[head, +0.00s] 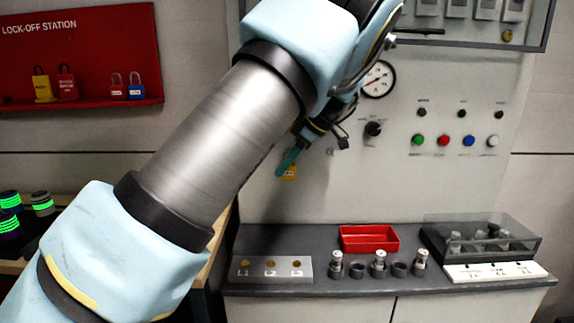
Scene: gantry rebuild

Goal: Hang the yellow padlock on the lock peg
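My gripper (287,164) is in front of the grey panel, with its teal fingers pointing down and left. A small yellow padlock (290,174) shows right at the fingertips, partly covered by them. I cannot tell whether the fingers grip it or only overlap it in the picture. The fingers are seen edge-on, so their gap is hidden. Another yellow lock-shaped item (42,86) stands on the red lock-off station board (100,40) at the left. I cannot make out the lock peg; the arm and gripper cover part of the panel.
A red lock (66,84) and a blue padlock (137,87) are at the lock-off station. Below the panel, a dark counter (300,287) holds a red tray (370,229), a labelled L1–L3 block (271,281), metal fittings and a clear-covered box (482,236). A gauge (379,79) is near the arm.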

